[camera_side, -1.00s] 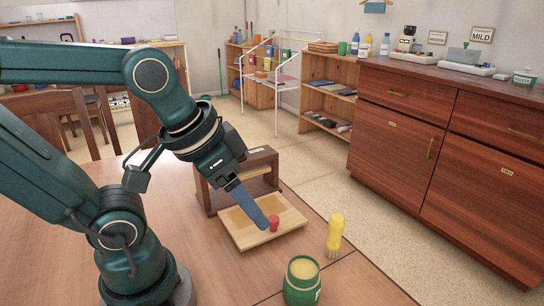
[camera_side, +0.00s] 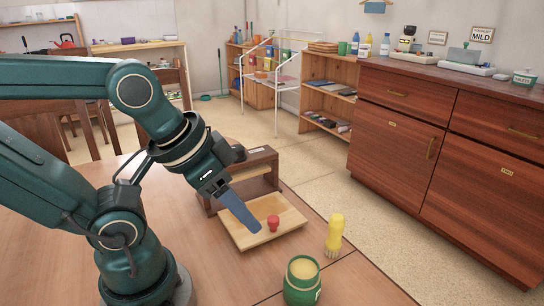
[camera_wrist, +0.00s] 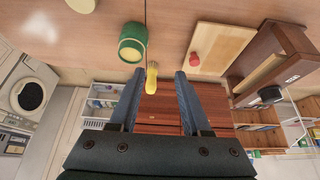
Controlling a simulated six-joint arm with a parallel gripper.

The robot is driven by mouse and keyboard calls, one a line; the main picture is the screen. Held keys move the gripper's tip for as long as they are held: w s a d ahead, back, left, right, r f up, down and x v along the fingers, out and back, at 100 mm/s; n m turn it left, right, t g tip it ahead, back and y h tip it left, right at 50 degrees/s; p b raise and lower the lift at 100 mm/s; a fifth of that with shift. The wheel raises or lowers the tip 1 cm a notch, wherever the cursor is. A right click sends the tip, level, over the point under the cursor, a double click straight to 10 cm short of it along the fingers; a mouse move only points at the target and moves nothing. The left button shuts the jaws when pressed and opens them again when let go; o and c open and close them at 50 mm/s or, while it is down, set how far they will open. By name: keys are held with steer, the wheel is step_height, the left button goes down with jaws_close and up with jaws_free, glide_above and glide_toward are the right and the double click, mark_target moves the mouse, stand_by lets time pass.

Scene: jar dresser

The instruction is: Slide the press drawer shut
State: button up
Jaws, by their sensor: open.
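The wooden press (camera_side: 262,160) stands on the table, and its pale drawer (camera_side: 288,212) is pulled out toward the front. A red knob (camera_side: 273,223) stands up near the drawer's front edge. In the wrist view the drawer (camera_wrist: 228,40) with its red knob (camera_wrist: 195,58) is right of my fingers, and the dark press body (camera_wrist: 265,50) is farther right. My gripper (camera_side: 252,226) has long blue fingers angled down over the drawer, just left of the knob in the side view. In the wrist view my gripper (camera_wrist: 159,74) is open with nothing between the fingers.
A green jar (camera_side: 302,283) with a yellowish top stands at the table's front. A yellow brush (camera_side: 335,232) stands upright right of the drawer. The tabletop left of the press is mostly bare. A cabinet (camera_side: 410,140) stands beyond the table.

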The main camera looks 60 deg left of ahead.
steer(key=shift+s+f+m, duration=0.1)
steer(key=shift+s+m, duration=0.05)
steer(key=shift+m, duration=0.15)
steer(key=c, duration=0.5)
steer(key=shift+s+a+r+m, duration=0.1)
steer(key=shift+a+r+m, duration=0.05)
steer(key=shift+r+m, duration=0.2)
jaws_close()
steer(key=w+r+m+g+y, duration=0.25)
steer(key=w+m+g, duration=0.25)
steer(key=w+m, duration=0.75)
steer(key=m+g+y, duration=0.1)
steer(key=g+y, duration=0.1)
glide_toward(278, 235)
steer(key=f, duration=0.1)
steer(key=d+f, duration=0.2)
steer(key=f, duration=0.1)
steer(key=shift+f, duration=0.1)
steer(key=a, duration=0.2)
steer(key=shift+s+a+r, duration=0.2)
steer(key=shift+s+a, duration=0.05)
steer(key=shift+a, duration=0.05)
steer(key=shift+s+a, duration=0.15)
steer(key=shift+a, duration=0.45)
